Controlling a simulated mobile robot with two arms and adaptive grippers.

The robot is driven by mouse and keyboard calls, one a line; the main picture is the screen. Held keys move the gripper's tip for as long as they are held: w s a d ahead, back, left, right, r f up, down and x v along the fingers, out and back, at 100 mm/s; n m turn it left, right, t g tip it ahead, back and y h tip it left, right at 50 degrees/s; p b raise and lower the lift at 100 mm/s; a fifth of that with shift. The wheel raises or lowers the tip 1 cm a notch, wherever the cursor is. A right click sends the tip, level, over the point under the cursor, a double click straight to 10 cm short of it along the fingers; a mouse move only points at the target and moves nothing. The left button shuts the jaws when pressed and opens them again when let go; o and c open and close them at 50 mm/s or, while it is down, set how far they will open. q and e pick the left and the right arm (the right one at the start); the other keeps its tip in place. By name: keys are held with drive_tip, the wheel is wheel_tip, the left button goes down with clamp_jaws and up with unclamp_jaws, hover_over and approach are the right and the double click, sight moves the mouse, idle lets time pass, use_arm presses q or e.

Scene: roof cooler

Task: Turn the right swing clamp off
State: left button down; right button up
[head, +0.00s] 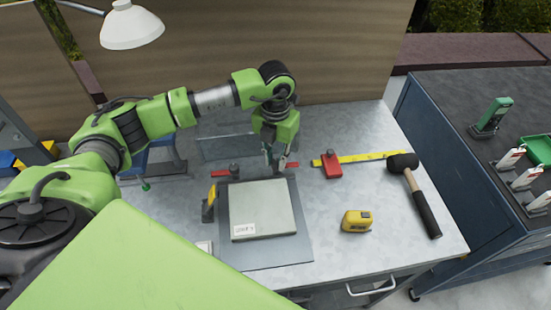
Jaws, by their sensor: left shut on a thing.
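My left gripper (276,164) reaches down at the back edge of a dark plate (299,252). Its fingers are shut around the right swing clamp (293,165). A red bar of that clamp sticks out to the right of the fingers, and the fingers hide most of the rest. The left swing clamp (234,170) stands at the plate's back left, with a dark post and a red bar pointing left. A pale flat block (263,212) with a small label lies on the plate. My right gripper is not in view.
On the metal bench (345,262) lie a yellow tape measure (357,221), a mallet (424,205), a yellow ruler (370,157) and a red block-shaped tool (332,165). A dark piece with a yellow top (209,203) stands left of the plate. A blue cabinet (440,165) stands at the right.

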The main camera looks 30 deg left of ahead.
sight(276, 162)
use_arm(q)
drive_tip(key=shift+w+r, duration=0.15)
drive_tip(key=c, duration=1.9)
unclamp_jaws()
drive_tip(key=shift+o, duration=0.3)
wheel_tip(276, 162, up, 12)
drive_tip(key=shift+s, duration=0.2)
